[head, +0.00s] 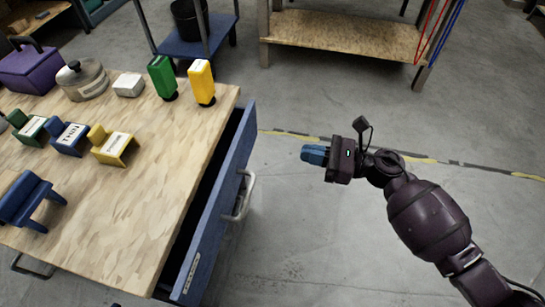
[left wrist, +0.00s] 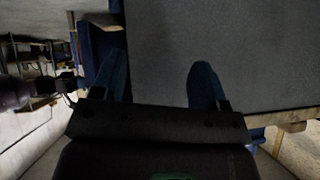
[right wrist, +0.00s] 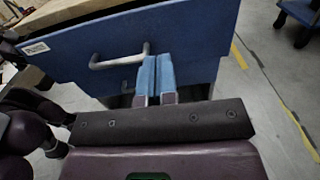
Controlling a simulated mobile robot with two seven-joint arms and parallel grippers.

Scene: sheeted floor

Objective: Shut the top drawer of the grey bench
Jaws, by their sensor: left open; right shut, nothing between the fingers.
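The bench (head: 120,215) has a light wooden top and stands at the left in the head view. Its blue top drawer (head: 214,215) sticks out from under the right edge of the top, with a dark gap behind its front. The drawer has a pale bar handle (head: 240,196). My right gripper (head: 314,154) is shut and empty, to the right of the drawer front and apart from the handle. In the right wrist view its blue fingertips (right wrist: 156,75) point at the drawer front (right wrist: 190,40) by the handle's end (right wrist: 120,60). My left gripper (left wrist: 165,85) is open, facing a dark grey surface.
On the bench top are a purple box (head: 28,70), a pot (head: 82,80), a green bottle (head: 162,77), a yellow bottle (head: 202,82) and several small coloured holders. A wooden-shelved table (head: 345,35) stands at the back.

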